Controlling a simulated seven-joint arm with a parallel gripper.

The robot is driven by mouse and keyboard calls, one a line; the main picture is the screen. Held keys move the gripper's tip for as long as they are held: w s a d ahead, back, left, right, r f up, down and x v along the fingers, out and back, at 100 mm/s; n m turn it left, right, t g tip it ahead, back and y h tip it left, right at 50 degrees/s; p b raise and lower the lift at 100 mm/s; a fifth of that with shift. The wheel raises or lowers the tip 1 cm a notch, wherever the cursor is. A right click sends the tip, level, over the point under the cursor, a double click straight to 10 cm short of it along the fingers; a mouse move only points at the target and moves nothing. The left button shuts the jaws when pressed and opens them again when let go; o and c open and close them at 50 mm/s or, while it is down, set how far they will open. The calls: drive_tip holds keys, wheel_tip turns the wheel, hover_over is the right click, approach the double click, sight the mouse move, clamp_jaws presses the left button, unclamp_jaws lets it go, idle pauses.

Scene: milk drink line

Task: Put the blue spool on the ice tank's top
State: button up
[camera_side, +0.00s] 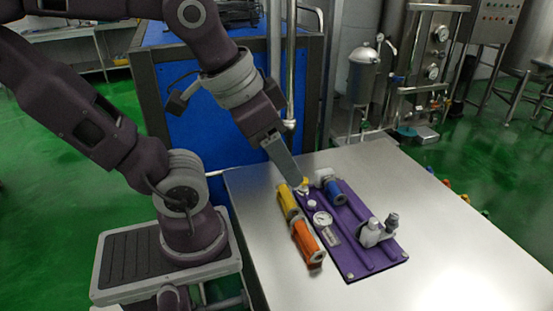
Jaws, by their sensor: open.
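The blue spool (335,193) lies at the far end of a purple board (350,255) on the steel table, with a grey collar at its end. My gripper (302,187) is open and low over the board's far left corner, just left of the blue spool. It appears empty and apart from the spool; the fingertips are small and hard to see. A big blue-panelled box in a dark frame (210,110) stands behind the table, perhaps the ice tank. Its top is partly hidden by my arm.
A yellow spool (288,201) and an orange spool (307,243) lie along the board's left edge. A gauge (322,219) and a grey fitting (375,233) sit on the board. Vertical pipes (290,70) stand beside the blue box.

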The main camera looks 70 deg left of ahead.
drive_tip(key=shift+o, duration=0.7)
drive_tip(key=shift+s+d+f, duration=0.1)
drive_tip(key=shift+s+d, duration=0.15)
drive_tip(key=shift+s, duration=0.35)
